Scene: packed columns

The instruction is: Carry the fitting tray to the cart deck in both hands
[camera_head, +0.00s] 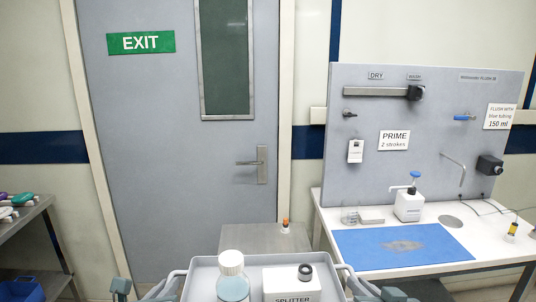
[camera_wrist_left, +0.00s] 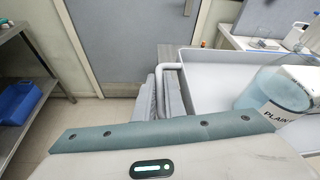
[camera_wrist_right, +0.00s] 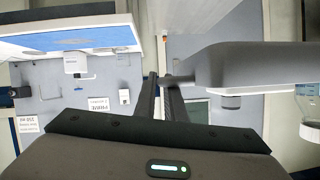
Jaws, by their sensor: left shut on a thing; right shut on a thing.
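The grey fitting tray (camera_head: 200,282) is at the bottom centre of the head view, its near part cut off. It carries a white-capped bottle of pale blue liquid (camera_head: 233,284) and a white box marked SPLITTER (camera_head: 290,284). My left gripper (camera_head: 158,289) is shut on the tray's left handle, shown closer in the left wrist view (camera_wrist_left: 163,92). My right gripper (camera_head: 366,288) is shut on the right handle; its fingers show in the right wrist view (camera_wrist_right: 164,98). A grey flat top (camera_head: 262,238), apparently the cart deck, lies beyond the tray, before the door.
A small orange-topped item (camera_head: 285,226) stands at the grey top's right edge. A white bench (camera_head: 335,212) with a blue mat (camera_head: 372,249) is on the right. A metal shelf (camera_head: 38,212) with a blue bin (camera_head: 22,288) is on the left. A closed door (camera_head: 160,150) is behind.

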